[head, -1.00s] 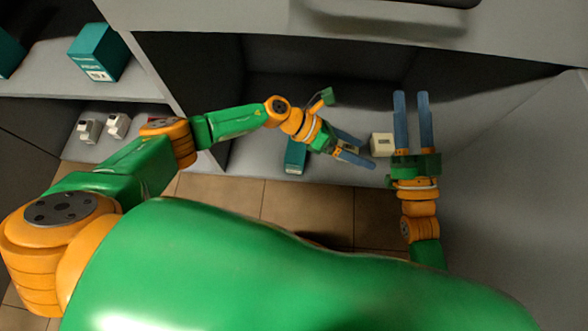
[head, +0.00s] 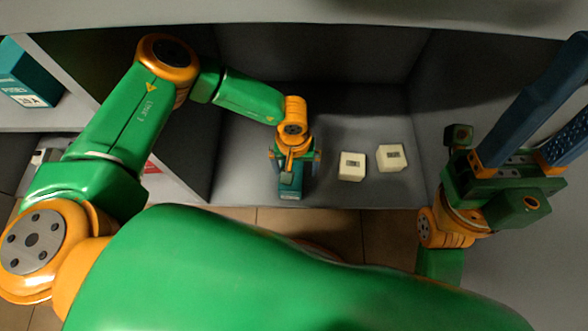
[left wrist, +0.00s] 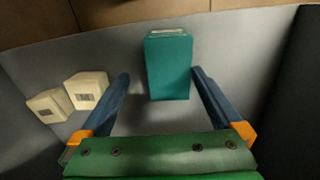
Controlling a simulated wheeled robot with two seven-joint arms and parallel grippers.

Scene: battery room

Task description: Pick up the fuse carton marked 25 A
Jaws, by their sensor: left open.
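A teal carton (head: 289,193) stands on the grey shelf floor near its front edge. Its marking cannot be read. My left gripper (head: 294,160) points down right over it and hides much of it in the head view. In the left wrist view, the carton (left wrist: 168,68) shows between the open fingers of my left gripper (left wrist: 160,76), with a gap on each side. Another teal fuse carton (head: 28,75) is on the shelf at the far left; its label is too blurred to read surely. My right gripper (head: 545,112) is open and empty at the right.
Two small cream boxes (head: 351,167) (head: 392,158) sit on the same shelf floor, to the right of the carton. In the left wrist view they are left of the fingers (left wrist: 87,90). Dark bay walls close in the back and sides. The tiled floor (head: 385,230) lies below the front edge.

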